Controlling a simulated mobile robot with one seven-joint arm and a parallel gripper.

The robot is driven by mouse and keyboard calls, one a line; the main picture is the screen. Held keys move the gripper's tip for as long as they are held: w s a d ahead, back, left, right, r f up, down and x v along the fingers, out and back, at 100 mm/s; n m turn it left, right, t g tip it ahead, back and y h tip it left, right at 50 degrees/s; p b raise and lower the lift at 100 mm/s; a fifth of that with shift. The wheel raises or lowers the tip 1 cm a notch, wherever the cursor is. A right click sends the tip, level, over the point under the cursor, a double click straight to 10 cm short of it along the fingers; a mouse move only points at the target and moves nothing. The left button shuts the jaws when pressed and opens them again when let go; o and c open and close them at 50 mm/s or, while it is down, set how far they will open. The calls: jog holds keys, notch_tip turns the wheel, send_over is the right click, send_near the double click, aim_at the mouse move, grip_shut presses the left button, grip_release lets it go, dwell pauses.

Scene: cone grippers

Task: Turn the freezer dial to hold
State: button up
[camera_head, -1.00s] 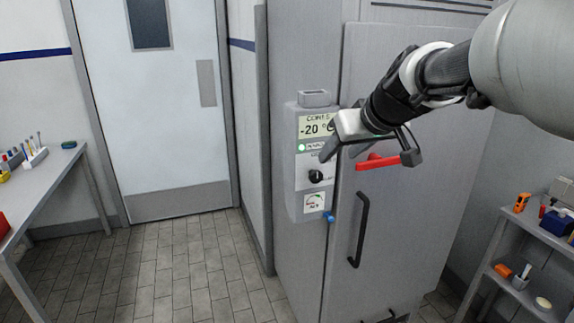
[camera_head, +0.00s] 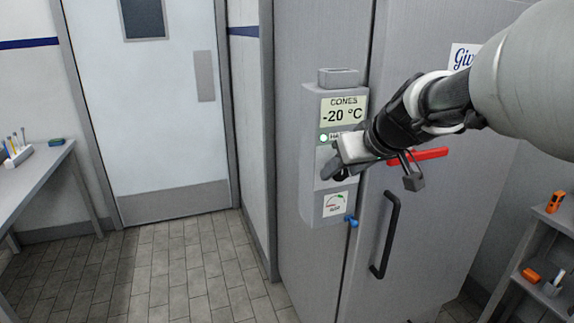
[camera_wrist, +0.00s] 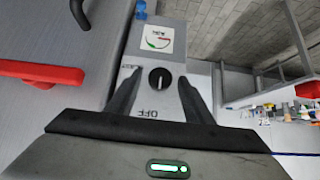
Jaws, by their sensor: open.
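The freezer dial (camera_wrist: 159,78) is a round black knob with a pale pointer line on a light plate. In the wrist view the line looks nearly upright; I cannot tell which end points. My gripper (camera_wrist: 160,84) is open, with one dark finger on each side of the knob. I cannot tell whether they touch it. In the head view my gripper (camera_head: 335,173) is at the control box (camera_head: 311,160) and hides the dial.
The box has a display (camera_head: 343,112) reading CONES -20 °C, a green light (camera_head: 324,138), a gauge (camera_head: 335,204) and a blue knob (camera_head: 351,220). A red lever (camera_head: 430,153) and black door handle (camera_head: 386,235) are to the right. Floor (camera_head: 190,270) at left is clear.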

jog(key=c, duration=1)
jog(key=shift+f+b, duration=0.1)
jog(key=shift+b, duration=0.2)
jog(key=shift+d+f+m+y+b, duration=0.2)
jog(key=shift+m+y+b, duration=0.2)
jog(key=shift+y+b, duration=0.5)
jog(key=shift+w+d+m+g+y+b, duration=0.1)
jog(key=shift+d+m+g+y+b, duration=0.1)
jog(key=shift+m+g+y+b, duration=0.6)
jog(key=y+b, duration=0.1)
jog(key=m+y+b, duration=0.1)
jog(key=shift+d+y, duration=0.25)
jog(key=shift+y, duration=0.15)
jog(key=shift+w+d+f+m+y+b, duration=0.1)
jog(key=shift+m+y+b, duration=0.35)
jog(key=shift+y, duration=0.2)
jog(key=shift+f+m+y+b, duration=0.1)
jog(key=shift+m+y+b, duration=0.2)
jog(key=shift+m+y, duration=0.25)
